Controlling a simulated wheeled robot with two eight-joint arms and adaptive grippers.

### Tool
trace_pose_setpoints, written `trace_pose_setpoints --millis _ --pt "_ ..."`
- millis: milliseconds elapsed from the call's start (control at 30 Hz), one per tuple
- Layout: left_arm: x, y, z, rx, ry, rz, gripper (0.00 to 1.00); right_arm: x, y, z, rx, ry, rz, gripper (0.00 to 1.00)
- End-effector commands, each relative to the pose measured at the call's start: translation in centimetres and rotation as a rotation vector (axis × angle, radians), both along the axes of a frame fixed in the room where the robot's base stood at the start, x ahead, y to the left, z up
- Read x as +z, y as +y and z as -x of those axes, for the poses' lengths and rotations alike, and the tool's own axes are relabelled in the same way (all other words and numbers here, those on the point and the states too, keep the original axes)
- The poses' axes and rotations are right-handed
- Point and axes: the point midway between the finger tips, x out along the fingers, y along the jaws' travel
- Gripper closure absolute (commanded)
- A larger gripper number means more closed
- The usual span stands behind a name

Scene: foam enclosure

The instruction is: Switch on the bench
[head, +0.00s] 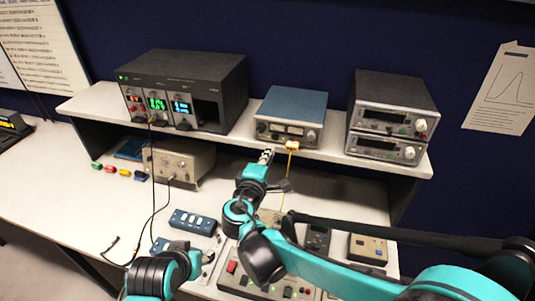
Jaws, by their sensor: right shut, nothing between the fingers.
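The workbench (75,215) is white, with a raised shelf (335,143) along its back. A grey panel (230,283) with a red rocker switch (232,267) and small green-lit switches sits at the front, partly covered by my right arm. A blue box with white switches (193,222) lies left of it. My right gripper (267,155) is shut and empty, in front of the shelf edge below the blue-topped instrument (290,108). My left gripper (208,266) seems to show at the bottom, beside the panel; its fingers are too unclear to judge.
The shelf carries a black rack with lit red, green and blue displays (185,90) and two stacked instruments (390,118). A beige instrument (180,160) stands below. Black cables (153,200) hang at left; a yellow lead (287,180) hangs near my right gripper. The front left bench is mostly clear.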

Motion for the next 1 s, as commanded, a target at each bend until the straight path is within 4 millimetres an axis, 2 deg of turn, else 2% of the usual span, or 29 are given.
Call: trace_pose_setpoints --millis 267,600,767,1000 --pt "0.5 0.0 0.0 0.0 0.0 0.0 0.55 -0.4 1.0 3.4 0.003 0.0 0.0 1.0" --pt "0.9 0.0 0.0 0.0 0.0 0.0 0.55 -1.1 2.3 8.5 0.002 -0.001 0.001 1.0" --pt "1.0 0.0 0.0 0.0 0.0 0.0 0.55 -1.2 2.5 9.5 0.0 -0.001 0.0 1.0" --pt "1.0 0.0 0.0 0.0 0.0 0.0 0.55 -1.3 2.5 9.6 0.0 -0.001 0.0 1.0"
